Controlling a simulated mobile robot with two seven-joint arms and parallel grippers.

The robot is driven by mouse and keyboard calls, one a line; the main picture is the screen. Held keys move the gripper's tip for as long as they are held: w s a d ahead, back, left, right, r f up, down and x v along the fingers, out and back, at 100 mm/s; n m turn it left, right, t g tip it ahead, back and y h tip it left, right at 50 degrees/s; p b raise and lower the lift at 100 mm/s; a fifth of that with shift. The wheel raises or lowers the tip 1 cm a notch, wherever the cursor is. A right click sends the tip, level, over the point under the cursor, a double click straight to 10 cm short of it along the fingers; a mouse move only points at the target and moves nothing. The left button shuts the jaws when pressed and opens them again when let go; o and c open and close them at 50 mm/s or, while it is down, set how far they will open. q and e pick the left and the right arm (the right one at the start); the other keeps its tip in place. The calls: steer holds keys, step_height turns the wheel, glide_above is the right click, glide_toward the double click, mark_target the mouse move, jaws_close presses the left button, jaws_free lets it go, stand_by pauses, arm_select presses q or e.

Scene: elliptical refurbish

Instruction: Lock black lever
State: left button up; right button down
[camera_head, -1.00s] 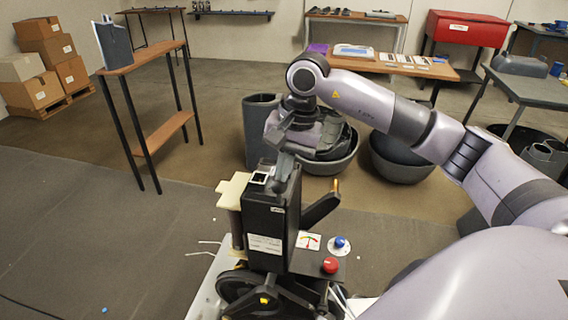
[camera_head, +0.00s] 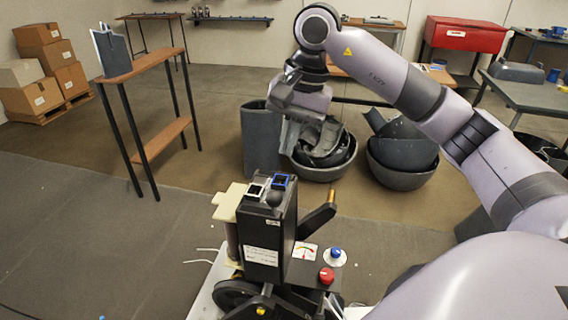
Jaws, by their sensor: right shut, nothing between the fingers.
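The machine (camera_head: 268,235) with a tall black housing stands at the lower middle. A black lever (camera_head: 314,221) angles up and right from the housing's right side, with a brass-coloured tip. On top of the housing are a rounded black knob (camera_head: 273,198), a small white-framed part and a blue-framed part. My right gripper (camera_head: 290,140) hangs above and behind the housing, apart from it. It is shut and empty, with its fingers partly lost against the dark bins. My left gripper is not in view.
A red button (camera_head: 327,275), a blue knob (camera_head: 337,254) and a gauge (camera_head: 305,252) sit at the machine's right. Dark round bins (camera_head: 402,160) stand on the floor behind. A narrow wooden shelf (camera_head: 146,63) stands at the left. The floor between it and the machine is clear.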

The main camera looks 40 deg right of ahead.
steer(key=shift+v, duration=2.1)
